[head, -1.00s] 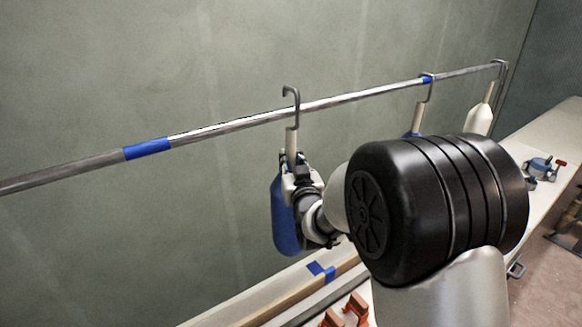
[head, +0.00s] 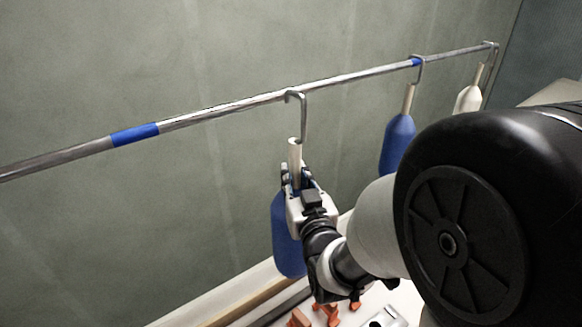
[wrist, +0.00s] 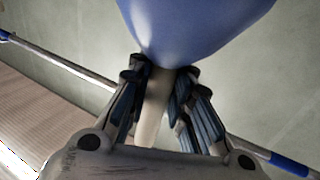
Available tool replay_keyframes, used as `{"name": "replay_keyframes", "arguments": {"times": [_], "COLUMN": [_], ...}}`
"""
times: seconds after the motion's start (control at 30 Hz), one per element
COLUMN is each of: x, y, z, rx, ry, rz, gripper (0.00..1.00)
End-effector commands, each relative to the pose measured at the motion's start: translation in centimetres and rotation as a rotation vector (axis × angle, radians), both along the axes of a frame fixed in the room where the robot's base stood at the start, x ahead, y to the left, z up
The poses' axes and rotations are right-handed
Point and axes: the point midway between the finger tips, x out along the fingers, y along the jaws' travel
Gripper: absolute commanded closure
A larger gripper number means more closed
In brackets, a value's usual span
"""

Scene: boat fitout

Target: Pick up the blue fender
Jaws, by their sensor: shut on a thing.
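The blue fender (head: 288,235) hangs upright in the left middle of the head view, with a cream neck (head: 294,153) above its blue body. My gripper (head: 297,178) is shut on this neck, just above the body. In the wrist view the blue body (wrist: 195,25) fills the top, and the neck (wrist: 152,110) runs between the fingers (wrist: 155,80). A grey hook (head: 304,118) is above the neck, its top level with the rail (head: 225,109). I cannot tell whether the hook rests on the rail or is in front of it.
A second blue fender (head: 397,145) and a white fender (head: 468,98) hang from hooks farther right on the rail. Blue tape (head: 135,134) marks the rail at left. Orange clamps (head: 326,314) lie on the bench below. The wall is close behind the rail.

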Motion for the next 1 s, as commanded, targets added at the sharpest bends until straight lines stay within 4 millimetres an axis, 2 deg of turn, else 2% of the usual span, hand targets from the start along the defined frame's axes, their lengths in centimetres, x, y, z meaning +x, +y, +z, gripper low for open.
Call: {"name": "replay_keyframes", "arguments": {"times": [0.1,0.5,1.0], "x": [-1.0,-1.3,-3.3], "y": [-0.2,-0.3,-0.7], "z": [0.2,0.0,0.0], "rx": [0.001,0.002,0.001], "ry": [-0.005,-0.01,-0.007], "rz": [0.0,-0.001,0.0], "gripper": [1.0,1.0,1.0]}}
